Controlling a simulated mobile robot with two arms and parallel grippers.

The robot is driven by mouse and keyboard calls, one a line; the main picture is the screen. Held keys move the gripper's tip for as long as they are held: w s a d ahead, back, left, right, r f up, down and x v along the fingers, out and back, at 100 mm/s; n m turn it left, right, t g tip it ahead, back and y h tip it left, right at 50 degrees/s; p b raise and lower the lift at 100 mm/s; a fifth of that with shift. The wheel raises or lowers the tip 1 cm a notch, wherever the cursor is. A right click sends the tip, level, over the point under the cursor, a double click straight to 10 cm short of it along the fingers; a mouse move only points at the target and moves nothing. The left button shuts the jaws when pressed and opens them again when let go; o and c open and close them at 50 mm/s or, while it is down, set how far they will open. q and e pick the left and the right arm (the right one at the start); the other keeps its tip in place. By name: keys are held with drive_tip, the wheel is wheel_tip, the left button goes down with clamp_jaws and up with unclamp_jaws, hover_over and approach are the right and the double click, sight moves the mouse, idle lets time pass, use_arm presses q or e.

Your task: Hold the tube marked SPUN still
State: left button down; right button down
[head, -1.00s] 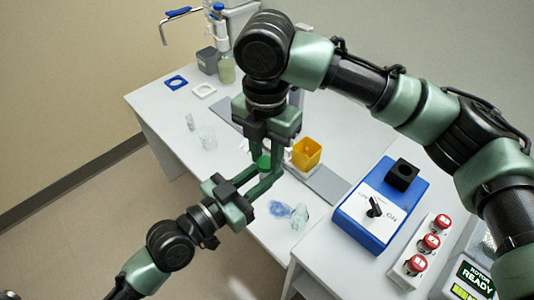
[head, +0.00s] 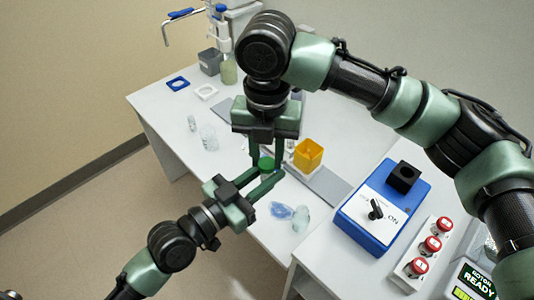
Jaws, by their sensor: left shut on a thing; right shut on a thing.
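A small tube with a green cap (head: 266,163) is between my two grippers over the white bench; its body and any SPUN marking are hidden or too small to read. My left gripper (head: 268,178) comes in from the lower left and is shut on the tube. My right gripper (head: 265,158) points down from above and is shut at the green cap. The fingers of both grippers overlap there in the picture.
Clear and bluish items (head: 282,211) lie in front. Clear ware (head: 208,138) stands at left.

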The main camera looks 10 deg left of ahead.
use_arm(q)
drive_tip(key=shift+d, duration=0.1)
use_arm(e)
drive_tip(key=shift+r, duration=0.25)
drive_tip(key=shift+r, duration=0.85)
